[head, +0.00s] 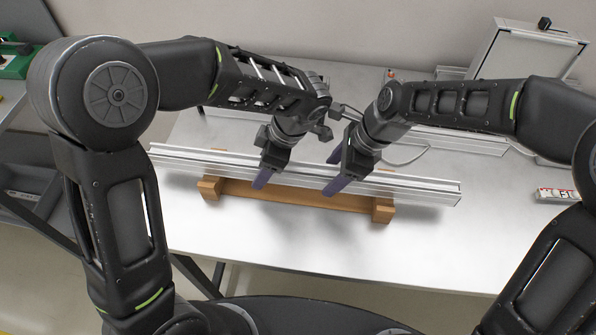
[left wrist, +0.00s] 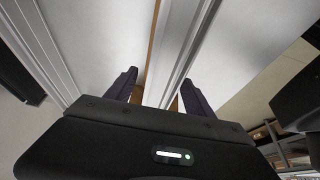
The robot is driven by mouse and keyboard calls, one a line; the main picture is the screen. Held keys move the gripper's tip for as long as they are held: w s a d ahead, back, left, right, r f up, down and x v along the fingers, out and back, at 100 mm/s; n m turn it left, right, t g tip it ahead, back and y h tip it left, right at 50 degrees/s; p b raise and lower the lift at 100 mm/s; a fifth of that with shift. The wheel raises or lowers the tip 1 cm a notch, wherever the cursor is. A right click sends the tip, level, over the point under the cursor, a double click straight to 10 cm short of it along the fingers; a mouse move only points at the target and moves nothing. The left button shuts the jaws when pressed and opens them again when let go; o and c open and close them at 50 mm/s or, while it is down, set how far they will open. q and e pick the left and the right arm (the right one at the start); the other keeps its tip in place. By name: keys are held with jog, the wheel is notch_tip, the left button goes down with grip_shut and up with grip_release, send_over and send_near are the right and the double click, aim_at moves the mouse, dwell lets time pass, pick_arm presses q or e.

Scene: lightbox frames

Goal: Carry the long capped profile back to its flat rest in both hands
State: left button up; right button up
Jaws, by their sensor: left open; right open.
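The long silver profile (head: 420,187) lies level across the wooden rest (head: 295,195), over its two end blocks. I cannot tell a cap at either end, nor whether the profile touches both blocks. My left gripper (head: 266,172) is open at the profile, left of its middle. In the left wrist view, its two fingers stand apart with the profile (left wrist: 187,55) running between them, nearer the right finger. My right gripper (head: 337,172) is open at the profile right of its middle, one finger in front and one behind. The left gripper's rear finger is hidden in the head view.
Another silver rail (head: 460,140) lies farther back on the white table (head: 440,240). A thin cable curls behind my right gripper. A white case (head: 525,55) stands at the back right, and a small labelled block (head: 556,195) at the right. The table's front is clear.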

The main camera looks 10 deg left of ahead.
pick_arm(q)
jog(key=shift+f, duration=0.1)
jog(key=shift+c, duration=0.5)
pick_arm(e)
jog(key=shift+c, duration=0.5)
pick_arm(q)
grip_shut()
pick_arm(e)
grip_shut()
